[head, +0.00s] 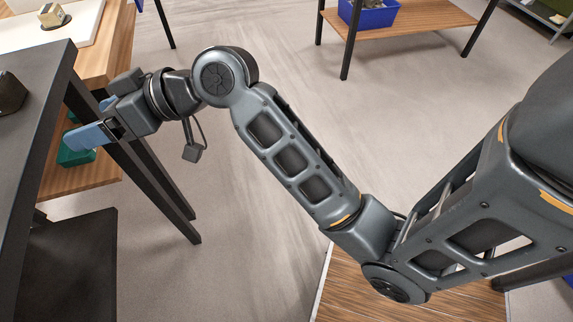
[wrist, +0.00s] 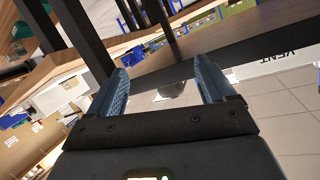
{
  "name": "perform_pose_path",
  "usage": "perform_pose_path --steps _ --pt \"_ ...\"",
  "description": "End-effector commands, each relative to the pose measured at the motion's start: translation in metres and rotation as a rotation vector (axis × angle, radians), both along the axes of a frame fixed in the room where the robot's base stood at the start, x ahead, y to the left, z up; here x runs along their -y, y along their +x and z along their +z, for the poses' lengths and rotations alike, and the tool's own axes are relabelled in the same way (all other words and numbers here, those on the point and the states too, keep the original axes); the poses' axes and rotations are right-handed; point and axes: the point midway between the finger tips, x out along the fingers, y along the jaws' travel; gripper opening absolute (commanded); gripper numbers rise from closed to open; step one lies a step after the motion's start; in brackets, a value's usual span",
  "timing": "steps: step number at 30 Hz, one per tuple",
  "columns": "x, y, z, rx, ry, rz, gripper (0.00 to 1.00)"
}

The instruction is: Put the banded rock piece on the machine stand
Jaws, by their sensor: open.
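My gripper (head: 86,121) is at the left of the head view, beside the edge of a dark table-like stand (head: 38,100), which may be the machine stand. In the wrist view my gripper (wrist: 161,68) has its two blue fingers wide apart, with nothing held between them. A small cream block with a dark patch (head: 52,15) sits on a white board at the top left of the head view. I cannot tell if it is the banded rock piece. A dark object (head: 10,92) on the stand is cut off by the left picture edge.
A wooden table (head: 118,38) with the white board (head: 85,22) stands behind the dark stand. A green bin (head: 76,152) is on a lower wooden shelf (head: 85,177) behind my gripper. A blue bin (head: 372,14) is on a shelf at the back. The middle floor is clear.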

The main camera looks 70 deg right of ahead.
Motion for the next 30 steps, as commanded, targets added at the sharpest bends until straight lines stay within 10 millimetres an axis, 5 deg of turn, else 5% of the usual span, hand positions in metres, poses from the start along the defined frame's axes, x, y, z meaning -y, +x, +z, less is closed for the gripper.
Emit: perform_pose_path --steps 6,15,22,30 --pt "-0.014 -0.059 -0.065 -0.044 0.052 -0.174 0.83" --pt "-0.016 -0.165 -0.114 -0.058 -0.001 -0.35 0.83" --pt "-0.013 -0.252 -0.116 -0.029 -0.101 -0.396 0.83" --pt "-0.012 -0.333 -0.088 0.038 -0.213 -0.351 0.83"
